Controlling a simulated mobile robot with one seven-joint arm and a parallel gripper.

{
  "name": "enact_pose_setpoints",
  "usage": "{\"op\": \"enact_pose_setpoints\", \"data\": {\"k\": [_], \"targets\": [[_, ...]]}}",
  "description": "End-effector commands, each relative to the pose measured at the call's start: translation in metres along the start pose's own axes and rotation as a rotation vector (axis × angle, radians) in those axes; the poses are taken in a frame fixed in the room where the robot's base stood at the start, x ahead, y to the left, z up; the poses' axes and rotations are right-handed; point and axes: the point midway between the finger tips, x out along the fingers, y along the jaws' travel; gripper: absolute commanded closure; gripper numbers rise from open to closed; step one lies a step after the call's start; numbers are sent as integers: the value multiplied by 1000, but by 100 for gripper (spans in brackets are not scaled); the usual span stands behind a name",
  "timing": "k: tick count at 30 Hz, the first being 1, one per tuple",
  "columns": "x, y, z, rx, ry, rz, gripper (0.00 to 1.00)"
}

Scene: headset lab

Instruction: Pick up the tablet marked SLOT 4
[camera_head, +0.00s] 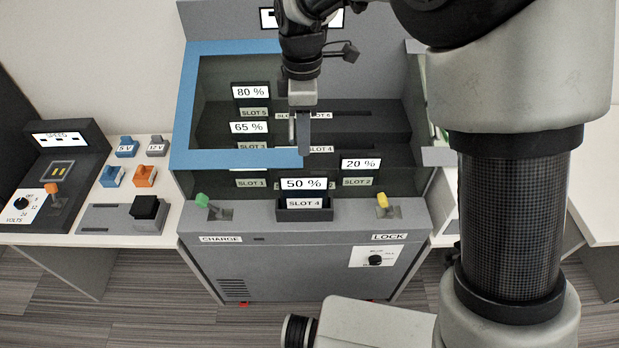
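The tablet marked SLOT 4 (304,185) shows a white 50 % panel above its SLOT 4 label. It stands upright at the front middle of the grey charging cabinet, in or against a dark holder; I cannot tell which. Another SLOT 4 label (319,149) is on a rack step inside the cabinet, with no tablet seen above it. My gripper (303,150) points down over the rack, above and behind the 50 % tablet in the picture. Its fingers overlap from this angle, so their opening is hidden. Nothing is clearly seen between them.
Other tablets read 80 % (250,92), 65 % (249,128) and 20 % (361,163). A blue frame (235,158) edges the cabinet's left and front. A side table at left holds a speed box (62,155) and coloured blocks.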

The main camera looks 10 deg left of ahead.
Motion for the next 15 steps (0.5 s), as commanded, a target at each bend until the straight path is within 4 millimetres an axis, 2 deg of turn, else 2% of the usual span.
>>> {"op": "enact_pose_setpoints", "data": {"k": [9, 15], "targets": [[70, -2, 1, 2, -3, -4, 62], [101, -1, 1, 4, -2, -2, 62]]}}
